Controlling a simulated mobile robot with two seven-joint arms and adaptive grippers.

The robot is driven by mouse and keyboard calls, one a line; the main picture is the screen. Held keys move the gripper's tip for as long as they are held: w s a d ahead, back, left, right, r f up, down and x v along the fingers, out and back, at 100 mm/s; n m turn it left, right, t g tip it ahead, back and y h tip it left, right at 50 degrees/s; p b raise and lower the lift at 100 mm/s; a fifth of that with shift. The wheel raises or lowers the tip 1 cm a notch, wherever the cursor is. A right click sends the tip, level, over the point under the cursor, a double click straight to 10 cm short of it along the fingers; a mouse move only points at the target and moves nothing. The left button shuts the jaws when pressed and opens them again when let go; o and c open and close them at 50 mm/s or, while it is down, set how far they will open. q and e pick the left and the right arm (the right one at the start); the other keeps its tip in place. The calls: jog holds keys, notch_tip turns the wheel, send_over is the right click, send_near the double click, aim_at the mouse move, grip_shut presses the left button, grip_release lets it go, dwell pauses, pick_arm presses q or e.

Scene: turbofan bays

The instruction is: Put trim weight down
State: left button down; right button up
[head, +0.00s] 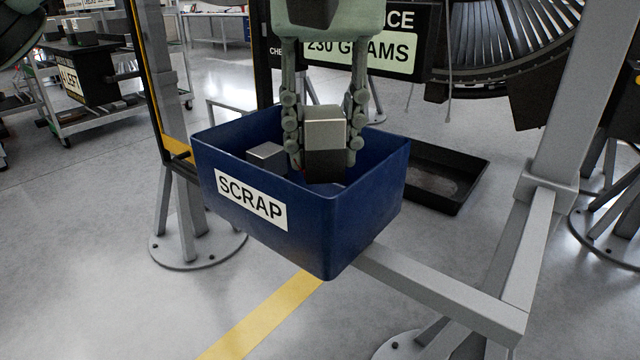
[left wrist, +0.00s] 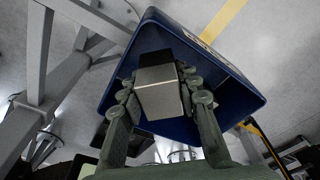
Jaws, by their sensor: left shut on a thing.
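My left gripper (head: 325,135) is shut on the trim weight (head: 325,130), a grey metal block with a shiny upper part and a darker lower part. It holds the weight at the open top of the blue bin (head: 365,210) labelled SCRAP. The left wrist view shows the weight (left wrist: 158,88) between the two fingers (left wrist: 160,98), with the blue bin (left wrist: 245,92) behind it. Whether the weight touches the bin's floor is hidden. A second grey block (head: 266,154) lies inside the bin at the left. My right gripper is not seen.
The bin sits by a grey frame beam (head: 440,290). A black tray (head: 450,175) lies behind it at the right. A sign reading 230 GRAMS (head: 365,52) stands behind the gripper. A cart (head: 95,100) is at the far left.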

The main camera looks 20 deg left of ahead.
aim_at(323, 183)
pick_arm(q)
jog(key=shift+f, duration=2.6)
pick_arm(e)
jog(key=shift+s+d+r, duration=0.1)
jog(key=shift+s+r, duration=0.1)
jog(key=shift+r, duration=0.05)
pick_arm(q)
jog(key=shift+f, duration=0.1)
jog(key=shift+f+b, duration=0.15)
jog(key=shift+b, duration=0.15)
jog(key=shift+f, duration=0.3)
jog(key=shift+b, duration=0.3)
jog(key=c, duration=1.1)
grip_release()
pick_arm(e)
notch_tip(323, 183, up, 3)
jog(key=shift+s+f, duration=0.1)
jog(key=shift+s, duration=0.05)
